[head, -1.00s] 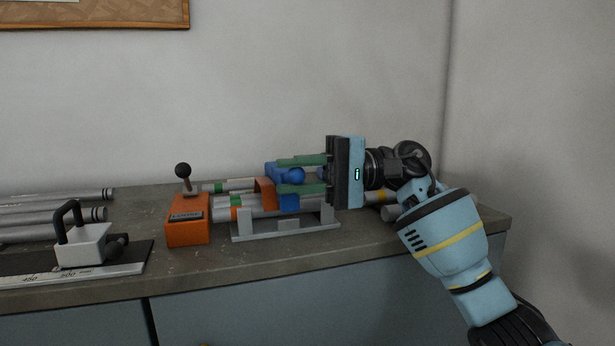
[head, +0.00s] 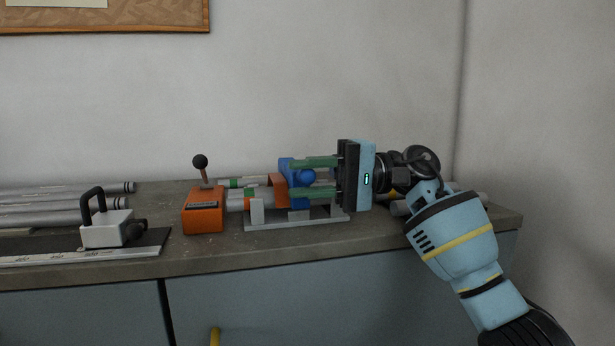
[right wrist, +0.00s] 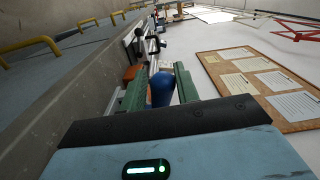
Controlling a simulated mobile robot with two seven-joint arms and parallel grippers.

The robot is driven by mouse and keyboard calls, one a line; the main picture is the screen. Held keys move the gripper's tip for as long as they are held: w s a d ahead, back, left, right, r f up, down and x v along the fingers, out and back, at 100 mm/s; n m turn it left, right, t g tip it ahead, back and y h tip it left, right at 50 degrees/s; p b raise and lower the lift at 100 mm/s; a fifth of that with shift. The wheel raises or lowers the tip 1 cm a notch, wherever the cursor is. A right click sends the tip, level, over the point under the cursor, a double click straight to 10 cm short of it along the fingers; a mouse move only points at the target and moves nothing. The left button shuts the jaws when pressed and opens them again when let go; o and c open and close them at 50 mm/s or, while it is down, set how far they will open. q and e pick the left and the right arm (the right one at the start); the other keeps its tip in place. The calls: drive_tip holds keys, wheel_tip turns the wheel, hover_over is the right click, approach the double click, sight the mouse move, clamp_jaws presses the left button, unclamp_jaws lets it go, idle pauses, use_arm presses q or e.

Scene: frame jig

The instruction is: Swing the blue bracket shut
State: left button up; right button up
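The blue bracket (head: 287,172) sits on the grey fixture (head: 292,223) on the counter, with a round blue knob (head: 307,177) facing right. My right gripper (head: 293,178) comes in from the right with its green fingers above and below the knob. In the head view gaps show between the fingers and the knob, so the gripper looks open around it. In the right wrist view the blue knob (right wrist: 162,89) lies between the two green fingers (right wrist: 160,72). Part of the bracket is hidden behind the fingers. My left gripper is not in view.
An orange bracket (head: 278,182) stands left of the blue one along the tubes. Left of the fixture is an orange box (head: 203,213) with a black-knobbed lever. A white block with a black handle (head: 106,230) and several grey tubes (head: 60,207) lie further left. The wall is behind.

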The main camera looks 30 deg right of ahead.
drive_tip(key=shift+o, duration=1.4)
drive_tip(key=shift+d, duration=0.1)
drive_tip(key=v, duration=0.7)
drive_tip(key=shift+d, duration=0.3)
drive_tip(key=shift+s, duration=0.15)
drive_tip(key=shift+f, duration=0.1)
